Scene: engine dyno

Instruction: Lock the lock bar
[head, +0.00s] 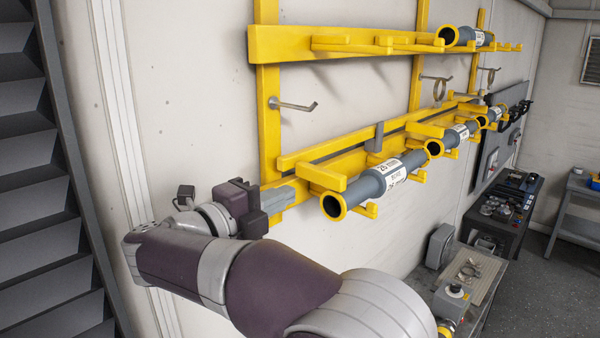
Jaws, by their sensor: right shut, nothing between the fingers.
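A yellow rack on the wall holds a row of grey shafts with yellow ring ends (390,178) on its lower rail. A long yellow bar (330,147) runs along the wall just above these shafts and looks like the lock bar. A grey upright tab (375,138) stands by the bar's middle. I cannot tell whether the bar is locked. My right gripper (283,196) is shut and empty at the left end of the lower rail, below the bar's left end. I cannot tell whether it touches the rail. My left gripper is not in view.
An upper yellow rail (340,43) holds one shaft (467,37) at its right. A metal hook (293,105) sticks out of the wall between the rails. A bench with a control box (453,295) stands below right. Grey slatted panels (40,190) are at left.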

